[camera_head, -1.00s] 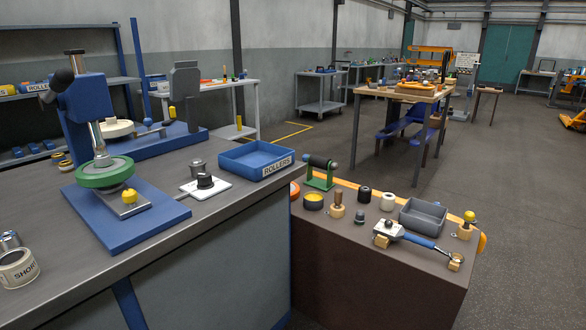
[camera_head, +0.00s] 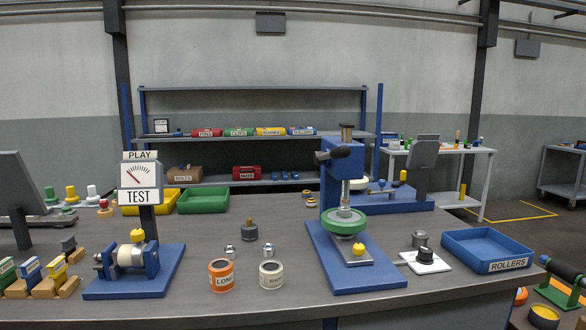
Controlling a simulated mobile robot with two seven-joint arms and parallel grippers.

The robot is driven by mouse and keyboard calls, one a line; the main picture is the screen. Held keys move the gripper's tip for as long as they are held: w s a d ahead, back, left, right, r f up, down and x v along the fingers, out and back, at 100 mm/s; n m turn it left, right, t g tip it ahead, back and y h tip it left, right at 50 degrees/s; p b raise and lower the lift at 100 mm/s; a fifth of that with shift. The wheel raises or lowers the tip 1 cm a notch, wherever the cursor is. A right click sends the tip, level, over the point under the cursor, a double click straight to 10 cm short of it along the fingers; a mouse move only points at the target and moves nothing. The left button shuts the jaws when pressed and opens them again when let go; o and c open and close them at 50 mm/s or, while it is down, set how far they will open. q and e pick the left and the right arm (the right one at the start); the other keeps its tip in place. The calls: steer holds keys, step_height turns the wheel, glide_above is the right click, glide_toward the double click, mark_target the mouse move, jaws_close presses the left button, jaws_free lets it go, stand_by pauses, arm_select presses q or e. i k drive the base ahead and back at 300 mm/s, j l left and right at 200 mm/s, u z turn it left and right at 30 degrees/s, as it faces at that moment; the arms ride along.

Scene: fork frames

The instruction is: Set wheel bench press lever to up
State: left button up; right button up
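The wheel bench press (camera_head: 338,185) stands on the bench right of the middle, a blue column on a blue base plate. Its lever (camera_head: 338,153) is at the top of the column, a short dark arm with a black knob. The lever looks roughly level and points toward me and a little left; its exact angle is hard to tell. A silver ram comes down to a green wheel (camera_head: 343,222) on the base. A small yellow knob (camera_head: 358,248) stands at the front of the base. Neither of my grippers is in view.
The LONG tin (camera_head: 221,276) and the SHORT tin (camera_head: 271,275) stand left of the press. The blue ROLLERS tray (camera_head: 487,248) and a white plate with a black knob (camera_head: 425,260) are to its right. A PLAY TEST gauge stand (camera_head: 139,182) is at left. The bench front (camera_head: 330,308) is clear.

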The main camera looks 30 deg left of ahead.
mark_target(343, 151)
steer(key=k+u, duration=0.15)
steer(key=u, duration=0.25)
steer(key=k+l+u, duration=0.1)
steer(key=u, duration=0.35)
steer(key=k+j, duration=0.05)
steer(key=k, duration=0.05)
